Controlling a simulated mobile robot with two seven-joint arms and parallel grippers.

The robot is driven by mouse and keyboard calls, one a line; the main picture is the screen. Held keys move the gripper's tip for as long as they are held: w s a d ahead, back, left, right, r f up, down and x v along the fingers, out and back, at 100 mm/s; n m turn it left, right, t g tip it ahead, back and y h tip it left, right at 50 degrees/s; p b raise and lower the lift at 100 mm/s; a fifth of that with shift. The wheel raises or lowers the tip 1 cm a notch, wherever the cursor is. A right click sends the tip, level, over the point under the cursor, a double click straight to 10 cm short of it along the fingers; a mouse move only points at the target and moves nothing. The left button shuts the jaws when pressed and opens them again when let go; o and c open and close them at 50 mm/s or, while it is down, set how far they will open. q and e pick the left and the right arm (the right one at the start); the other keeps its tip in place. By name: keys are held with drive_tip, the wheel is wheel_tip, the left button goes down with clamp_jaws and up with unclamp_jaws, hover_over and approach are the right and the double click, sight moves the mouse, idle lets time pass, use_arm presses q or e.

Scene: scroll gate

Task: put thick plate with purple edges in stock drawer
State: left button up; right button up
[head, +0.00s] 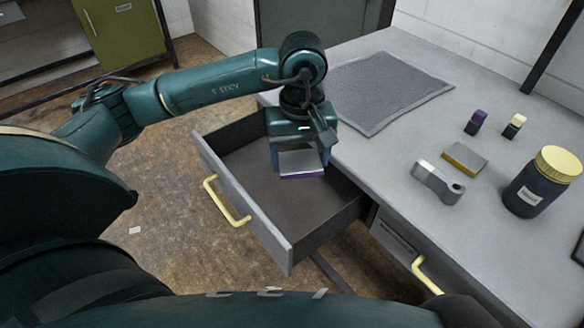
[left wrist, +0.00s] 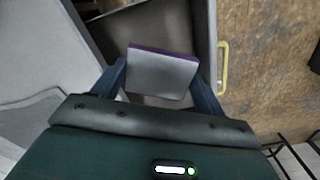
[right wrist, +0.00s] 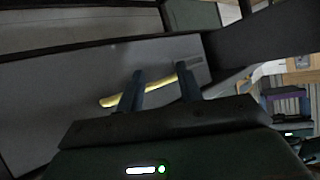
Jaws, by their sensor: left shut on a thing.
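The thick plate with purple edges (head: 302,164) is grey on its face with a purple strip along one edge. My left gripper (head: 300,160) is shut on it and holds it over the open drawer (head: 222,174). In the left wrist view the plate (left wrist: 162,75) sits between the two blue fingers, with the drawer's dark inside behind it. How high the plate is above the drawer floor is hard to tell. My right gripper (right wrist: 160,88) shows only in the right wrist view. Its fingers are apart, in front of a grey drawer front with a yellow handle (right wrist: 150,92).
The grey bench (head: 380,160) bears a dark mat (head: 385,90), a yellow-edged plate (head: 464,158), a grey metal part (head: 438,182), two small capped bottles and a dark jar with a yellow lid (head: 543,182). A second, shut drawer (head: 396,238) is at the lower right.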

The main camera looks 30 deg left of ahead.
use_arm(q)
drive_tip(key=w+a+n+b, duration=0.1)
drive_tip(key=w+a+n, duration=0.25)
drive_tip(key=n, duration=1.05)
drive_tip(key=n+b, duration=0.3)
drive_tip(key=n, duration=2.5)
hover_over(281, 185)
wheel_tip(281, 185, down, 2)
wheel_tip(281, 185, down, 14)
drive_tip(key=shift+r+b, duration=0.2)
drive_tip(key=shift+b, duration=0.3)
wheel_tip(281, 185, down, 4)
drive_tip(key=shift+r, duration=0.15)
drive_tip(key=shift+f, duration=0.2)
use_arm(e)
drive_tip(key=shift+s+d+f+m+t, duration=0.15)
drive_tip(key=shift+f+t, duration=0.1)
drive_tip(key=shift+f, duration=0.2)
drive_tip(key=shift+d+f+m+t, duration=0.15)
drive_tip(key=shift+f+t, duration=0.1)
drive_tip(key=shift+f, duration=0.2)
drive_tip(key=shift+a, duration=0.1)
